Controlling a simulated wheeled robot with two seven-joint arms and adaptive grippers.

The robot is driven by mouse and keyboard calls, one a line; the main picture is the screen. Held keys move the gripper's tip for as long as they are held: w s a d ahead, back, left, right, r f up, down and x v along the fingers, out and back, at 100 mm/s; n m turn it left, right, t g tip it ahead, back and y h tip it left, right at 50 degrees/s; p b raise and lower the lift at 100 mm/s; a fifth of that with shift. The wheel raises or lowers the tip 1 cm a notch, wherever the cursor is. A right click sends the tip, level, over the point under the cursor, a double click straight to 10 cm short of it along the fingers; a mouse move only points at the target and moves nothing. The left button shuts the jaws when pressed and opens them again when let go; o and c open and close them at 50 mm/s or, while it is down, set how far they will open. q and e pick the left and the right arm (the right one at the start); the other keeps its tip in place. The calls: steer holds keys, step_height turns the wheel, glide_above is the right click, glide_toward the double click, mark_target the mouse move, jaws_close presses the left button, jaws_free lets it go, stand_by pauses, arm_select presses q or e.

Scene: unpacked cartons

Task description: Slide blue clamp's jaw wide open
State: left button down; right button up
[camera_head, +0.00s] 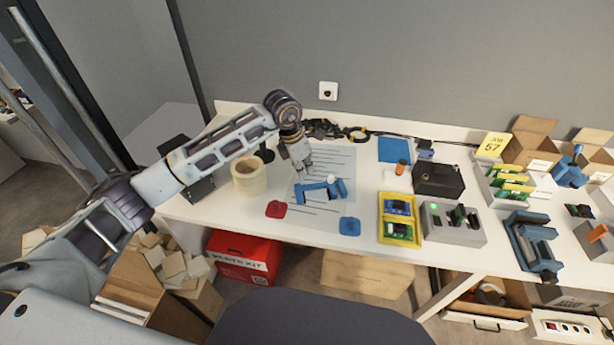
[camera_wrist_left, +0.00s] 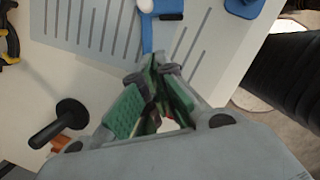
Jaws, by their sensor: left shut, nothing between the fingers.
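A blue clamp (camera_head: 318,191) lies on a striped grey sheet (camera_head: 334,163) on the table, with a white knob (camera_head: 331,178) at its upper side. Part of the blue clamp also shows at the top of the left wrist view (camera_wrist_left: 147,36), just beyond my fingertips. My left gripper (camera_head: 307,170) points down just above and left of the clamp. In the left wrist view its green-padded fingers (camera_wrist_left: 158,68) meet at the tips, shut and empty. I cannot tell whether they touch the clamp. My right gripper is not in view.
A tape roll (camera_head: 248,178) stands left of the sheet, and a red piece (camera_head: 276,209) and a blue piece (camera_head: 349,226) lie near its front corners. A yellow tray (camera_head: 400,219), a grey box (camera_head: 453,224) and a blue vise (camera_head: 531,243) are to the right.

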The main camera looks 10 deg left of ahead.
arm_select(q)
steer(key=shift+v, duration=1.45)
